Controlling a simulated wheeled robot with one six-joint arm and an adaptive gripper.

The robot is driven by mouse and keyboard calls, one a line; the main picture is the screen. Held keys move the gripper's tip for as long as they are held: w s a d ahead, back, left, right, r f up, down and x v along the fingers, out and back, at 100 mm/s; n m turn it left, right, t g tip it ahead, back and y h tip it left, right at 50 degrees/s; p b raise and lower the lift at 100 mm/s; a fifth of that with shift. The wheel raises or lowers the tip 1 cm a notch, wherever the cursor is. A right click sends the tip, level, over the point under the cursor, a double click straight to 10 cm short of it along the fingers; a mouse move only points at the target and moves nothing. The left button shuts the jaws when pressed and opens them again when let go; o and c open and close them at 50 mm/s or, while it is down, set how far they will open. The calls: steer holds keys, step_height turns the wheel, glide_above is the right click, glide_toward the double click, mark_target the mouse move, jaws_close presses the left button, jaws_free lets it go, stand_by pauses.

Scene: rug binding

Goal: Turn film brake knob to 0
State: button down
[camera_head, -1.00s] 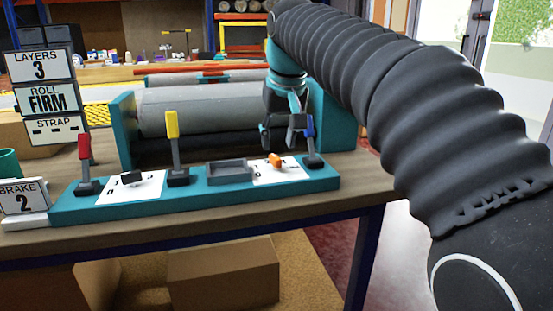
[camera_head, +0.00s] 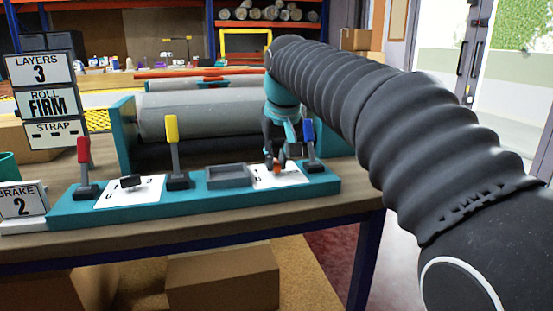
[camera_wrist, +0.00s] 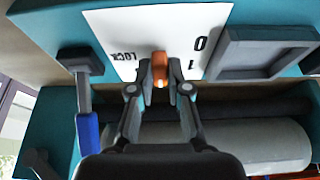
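An orange knob (camera_wrist: 160,68) stands on a white plate (camera_wrist: 100,22) marked LOCK, 0 and 1. In the wrist view it lies up and down the picture, with LOCK to its left and 0 and 1 to its right. My gripper (camera_wrist: 161,72) has its fingertips close against both sides of it and appears shut on it. In the head view the gripper (camera_head: 276,165) comes down over the knob and partly hides it. A black knob (camera_head: 131,182) sits on another white plate (camera_head: 112,196) at the left. A sign (camera_head: 22,202) reads BRAKE 2.
A blue lever (camera_head: 309,138) stands close right of my gripper. A grey tray (camera_head: 228,176) is to its left, then a yellow lever (camera_head: 174,147) and a red lever (camera_head: 84,160). A grey roll (camera_head: 190,118) lies behind the teal panel (camera_head: 215,204).

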stand_by(0.3)
steer(key=shift+d+r+n+y+p, duration=0.15)
steer(key=shift+n+y+p, duration=0.25)
steer(key=shift+n+p, duration=0.5)
steer(key=n+g+y+p, duration=0.1)
steer(key=n, duration=0.2)
steer(key=shift+w+d+n+p, duration=0.1)
steer(key=shift+w+n+p, duration=0.05)
steer(key=shift+n+p, duration=0.2)
steer(key=n+g+y, duration=0.1)
steer(key=n, duration=0.2)
steer(key=shift+w+d+n, duration=0.1)
steer(key=shift+w+n, duration=0.05)
steer(key=shift+n, duration=0.2)
steer(key=n, duration=0.2)
steer(key=n+g, duration=0.1)
steer(key=shift+w+n+g+y, duration=0.1)
steer(key=shift+n+g+y, duration=0.2)
steer(key=shift+n, duration=0.1)
steer(key=n+g, duration=0.1)
steer(key=n, duration=0.3)
steer(key=shift+w+g, duration=0.2)
steer(key=shift+g, duration=0.2)
steer(key=shift+w+n+g+h, duration=0.1)
steer(key=shift+n+g+h, duration=0.25)
steer(key=shift+n, duration=0.85)
steer(key=shift+n+g+h, duration=0.15)
steer(key=shift+n+g, duration=0.3)
steer(key=shift+n, duration=0.75)
